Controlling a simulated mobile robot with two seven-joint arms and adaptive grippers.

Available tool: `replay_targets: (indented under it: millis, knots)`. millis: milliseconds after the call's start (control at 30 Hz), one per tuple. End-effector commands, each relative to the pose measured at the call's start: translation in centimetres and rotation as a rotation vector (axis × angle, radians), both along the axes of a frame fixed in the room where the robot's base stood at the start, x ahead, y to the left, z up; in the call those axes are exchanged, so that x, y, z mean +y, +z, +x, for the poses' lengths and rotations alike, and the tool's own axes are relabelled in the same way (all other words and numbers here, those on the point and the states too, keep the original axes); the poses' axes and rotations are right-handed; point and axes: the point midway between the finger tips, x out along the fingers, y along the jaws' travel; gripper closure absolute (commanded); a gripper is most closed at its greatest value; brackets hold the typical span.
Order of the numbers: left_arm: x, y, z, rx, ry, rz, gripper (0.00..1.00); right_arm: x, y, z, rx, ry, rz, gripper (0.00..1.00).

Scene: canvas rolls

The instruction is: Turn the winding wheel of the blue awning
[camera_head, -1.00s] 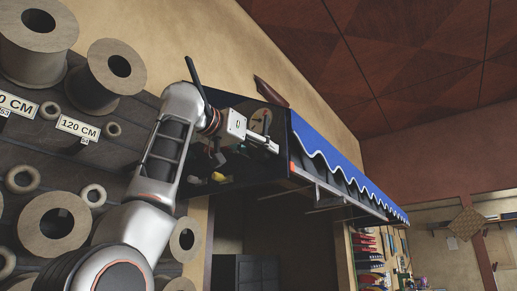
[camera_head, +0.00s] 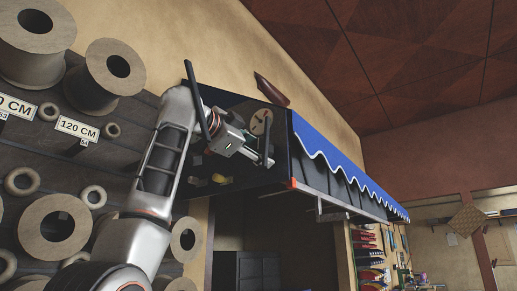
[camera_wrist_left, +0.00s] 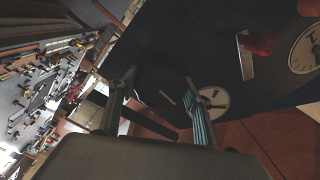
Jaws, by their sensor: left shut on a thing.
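The blue awning (camera_head: 328,150) with a white scalloped edge runs from the middle to the right in the head view. My left gripper (camera_head: 268,161) is at its dark near end panel. In the left wrist view, my gripper's two fingers (camera_wrist_left: 160,110) stand on either side of a dark round thing, which looks like the winding wheel (camera_wrist_left: 157,84). In the head view the wheel (camera_head: 268,143) seems to be a thin dark edge at the fingertips. The gripper is shut on it, though the contact is hard to see. My right gripper is not in view.
A pale disc (camera_head: 261,122) is on the end panel behind my gripper. A rack with rolls (camera_head: 54,226) and length signs (camera_head: 77,128) stands at the left. A clock-like dial (camera_wrist_left: 305,47) shows in the left wrist view. A reddish-brown ceiling (camera_head: 420,60) is above.

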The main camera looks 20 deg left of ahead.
Motion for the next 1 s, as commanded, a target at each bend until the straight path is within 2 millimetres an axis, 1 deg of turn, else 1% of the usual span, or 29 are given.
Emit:
replay_targets:
  millis: [33,467,833,933,1000]
  knots:
    - [0.1,0.5,-0.2,-0.021,0.002,0.037,0.73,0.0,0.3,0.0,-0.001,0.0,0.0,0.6]
    - [0.2,0.6,-0.1,-0.16,0.004,0.422,0.73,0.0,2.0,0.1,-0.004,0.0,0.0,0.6]
    - [0.2,0.7,-0.1,-0.278,0.005,0.753,0.73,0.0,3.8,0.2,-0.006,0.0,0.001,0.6]
    - [0.2,0.7,-0.1,-0.31,0.004,0.843,0.73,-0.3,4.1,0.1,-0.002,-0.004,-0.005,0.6]
    - [0.2,0.7,-0.1,-0.333,0.004,0.904,0.73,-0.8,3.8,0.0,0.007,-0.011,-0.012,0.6]
